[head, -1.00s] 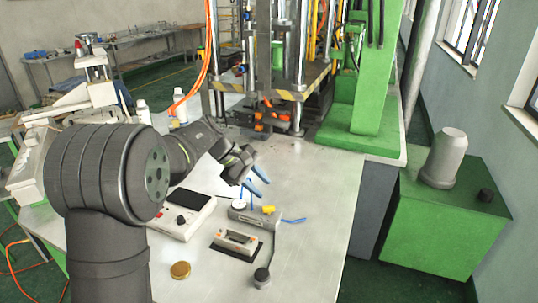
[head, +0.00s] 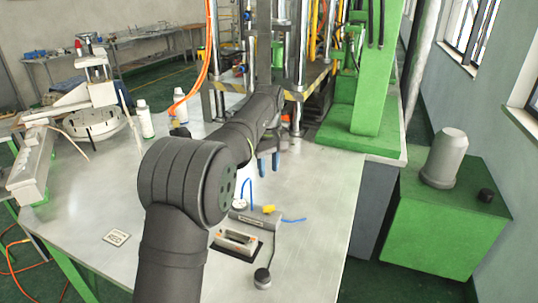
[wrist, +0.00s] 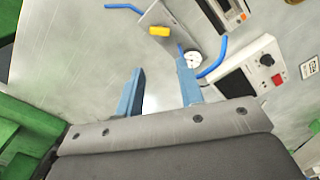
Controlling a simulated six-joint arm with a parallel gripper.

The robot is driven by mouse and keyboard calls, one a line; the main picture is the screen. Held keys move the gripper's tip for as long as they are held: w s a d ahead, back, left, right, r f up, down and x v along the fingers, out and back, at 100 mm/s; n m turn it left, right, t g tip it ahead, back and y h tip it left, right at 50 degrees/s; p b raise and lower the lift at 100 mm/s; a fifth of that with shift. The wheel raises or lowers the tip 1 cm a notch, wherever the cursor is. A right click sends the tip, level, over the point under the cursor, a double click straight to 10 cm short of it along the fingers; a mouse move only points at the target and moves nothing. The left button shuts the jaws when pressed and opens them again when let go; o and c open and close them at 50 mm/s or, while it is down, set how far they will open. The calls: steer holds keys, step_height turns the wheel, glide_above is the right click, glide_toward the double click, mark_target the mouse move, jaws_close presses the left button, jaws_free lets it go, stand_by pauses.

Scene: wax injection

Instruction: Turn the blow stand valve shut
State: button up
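The blow stand (head: 254,220) is a grey block with a round gauge and blue hoses, lying on the metal table. Its small yellow valve handle (head: 269,209) is at its back right end in the head view. In the wrist view the yellow handle (wrist: 159,31) shows near the top, with the white gauge (wrist: 192,60) to its lower right. The handle's angle is too small to judge closely. My gripper (head: 269,164) is open with its blue fingers down, behind the stand and apart from it. Nothing shows between the fingertips (wrist: 160,85) in the wrist view.
An orange-ended metal mould (head: 237,240) on a dark mat and a dark-topped round puck (head: 262,277) lie in front of the stand. A control box with a red button (wrist: 255,70) stands beside it. The green press column (head: 366,80) rises behind. The table's right side is clear.

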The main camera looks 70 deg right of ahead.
mark_target(268, 207)
steer(key=f, duration=1.5)
steer(key=shift+s+a+f, duration=0.1)
steer(key=shift+a, duration=0.1)
steer(key=n, duration=0.5)
steer(key=shift+n, duration=0.4)
step_height(268, 207, up, 19)
steer(key=m, duration=2.8)
steer(key=shift+d, duration=0.35)
steer(key=shift+m, duration=0.3)
steer(key=shift+o, duration=0.4)
